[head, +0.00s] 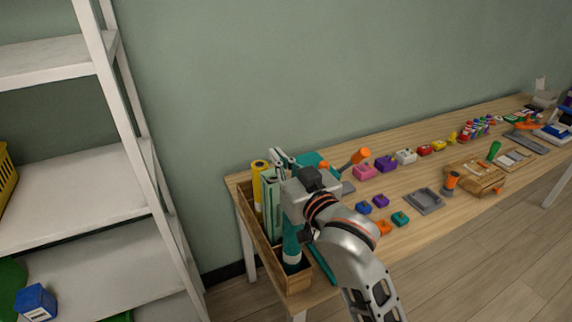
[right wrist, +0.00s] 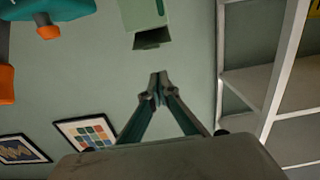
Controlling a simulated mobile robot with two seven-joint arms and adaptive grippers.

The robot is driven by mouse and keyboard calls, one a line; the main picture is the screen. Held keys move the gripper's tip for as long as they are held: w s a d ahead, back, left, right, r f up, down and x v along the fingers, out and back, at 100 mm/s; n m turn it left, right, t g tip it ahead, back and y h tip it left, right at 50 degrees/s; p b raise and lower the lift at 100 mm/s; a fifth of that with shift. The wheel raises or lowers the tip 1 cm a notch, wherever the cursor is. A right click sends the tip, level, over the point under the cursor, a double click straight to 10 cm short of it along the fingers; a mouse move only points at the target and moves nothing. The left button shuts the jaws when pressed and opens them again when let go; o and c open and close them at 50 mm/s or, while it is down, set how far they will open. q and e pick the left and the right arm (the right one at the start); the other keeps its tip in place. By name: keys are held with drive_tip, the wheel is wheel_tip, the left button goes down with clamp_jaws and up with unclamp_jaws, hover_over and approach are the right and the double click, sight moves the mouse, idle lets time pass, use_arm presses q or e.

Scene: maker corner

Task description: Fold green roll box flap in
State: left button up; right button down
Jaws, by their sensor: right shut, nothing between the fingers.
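The pale green roll box (head: 272,212) stands upright in a wooden holder (head: 291,282) at the table's left end, partly hidden by my right gripper. In the right wrist view the green box (right wrist: 145,14) shows at the top, with a dark flap or opening (right wrist: 152,40) at its end facing my fingers. My right gripper (head: 280,156) is shut and empty, its fingertips by the top of the box. In the right wrist view the shut fingertips (right wrist: 158,82) are apart from the flap. My left gripper is out of view.
A yellow roll (head: 258,182) and a teal roll (head: 291,243) stand in the same holder. An orange-headed tool (head: 361,155) and several coloured blocks lie to the right on the table. A white shelf (head: 118,130) stands at the left.

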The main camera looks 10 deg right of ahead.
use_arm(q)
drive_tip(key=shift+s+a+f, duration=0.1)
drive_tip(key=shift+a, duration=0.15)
use_arm(e)
drive_tip(key=f, duration=0.1)
drive_tip(key=s+f, duration=0.1)
drive_tip(key=f, duration=0.1)
drive_tip(key=shift+s+d+f, duration=0.25)
use_arm(q)
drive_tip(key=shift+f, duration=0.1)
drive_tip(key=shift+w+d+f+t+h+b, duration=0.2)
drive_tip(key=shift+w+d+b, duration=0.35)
drive_tip(key=shift+b, duration=0.6)
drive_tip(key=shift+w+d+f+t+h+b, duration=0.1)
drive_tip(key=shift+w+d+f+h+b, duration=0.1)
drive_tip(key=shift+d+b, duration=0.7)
use_arm(e)
drive_tip(key=shift+s+d+f+t+y, duration=0.1)
drive_tip(key=shift+s+f+t+y, duration=0.15)
drive_tip(key=shift+f+t, duration=0.35)
drive_tip(key=shift+s+f+t+y, duration=0.1)
drive_tip(key=shift+f+t+y, duration=0.25)
drive_tip(key=shift+t, duration=0.45)
